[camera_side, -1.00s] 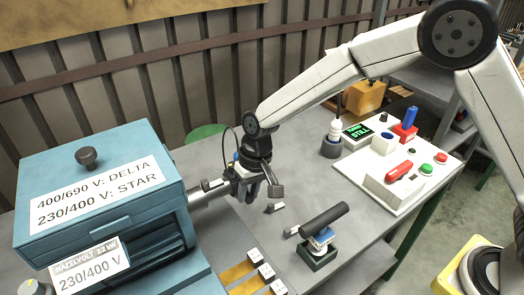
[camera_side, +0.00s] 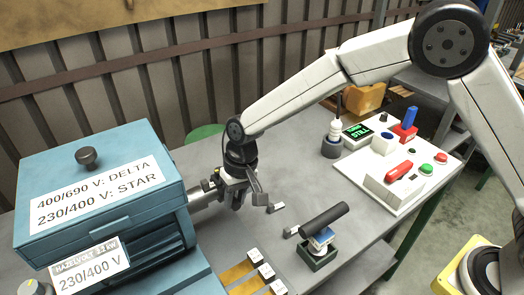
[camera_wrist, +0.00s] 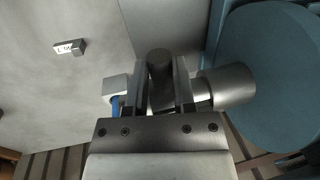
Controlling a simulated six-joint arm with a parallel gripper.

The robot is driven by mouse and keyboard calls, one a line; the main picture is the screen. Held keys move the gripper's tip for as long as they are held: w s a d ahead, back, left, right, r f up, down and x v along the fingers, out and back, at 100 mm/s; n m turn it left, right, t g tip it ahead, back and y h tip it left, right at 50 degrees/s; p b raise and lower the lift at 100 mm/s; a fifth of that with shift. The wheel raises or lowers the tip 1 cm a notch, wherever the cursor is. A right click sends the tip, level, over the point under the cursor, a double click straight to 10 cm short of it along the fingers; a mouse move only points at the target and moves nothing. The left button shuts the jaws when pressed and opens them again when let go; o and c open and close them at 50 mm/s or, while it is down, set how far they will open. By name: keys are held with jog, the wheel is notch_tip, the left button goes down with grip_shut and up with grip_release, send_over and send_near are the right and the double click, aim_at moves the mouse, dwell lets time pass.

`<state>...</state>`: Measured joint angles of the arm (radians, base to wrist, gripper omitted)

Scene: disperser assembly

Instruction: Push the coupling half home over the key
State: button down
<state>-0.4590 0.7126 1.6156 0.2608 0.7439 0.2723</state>
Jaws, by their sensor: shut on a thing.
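The blue motor housing (camera_side: 110,195) stands at the left in the side view, with its grey shaft (camera_side: 205,194) pointing right. My gripper (camera_side: 238,198) is at the free end of this shaft. In the wrist view my gripper (camera_wrist: 160,88) is shut on a dark rounded part, the coupling half (camera_wrist: 160,66). The shaft side, a grey cylinder (camera_wrist: 230,85), lies close to the right finger, in line with the held part. The blue motor face (camera_wrist: 270,70) is beyond it. The key is hidden, and I cannot tell how far the coupling half is over the shaft.
Small labelled blocks (camera_side: 265,271) lie in front on the bench. A dark cylinder (camera_side: 323,219) rests on a small green-based stand (camera_side: 318,256). A white panel (camera_side: 400,165) with buttons and tools stands at the back right. The bench between is mostly clear.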

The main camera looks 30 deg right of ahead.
jog(key=shift+a, duration=0.35)
jog(key=shift+c, duration=2.2)
grip_release()
jog(key=shift+r, duration=0.1)
notch_tip(320, 180, up, 8)
jog(key=d, duration=0.1)
jog(key=shift+d+f, duration=0.25)
jog(key=shift+d, duration=0.05)
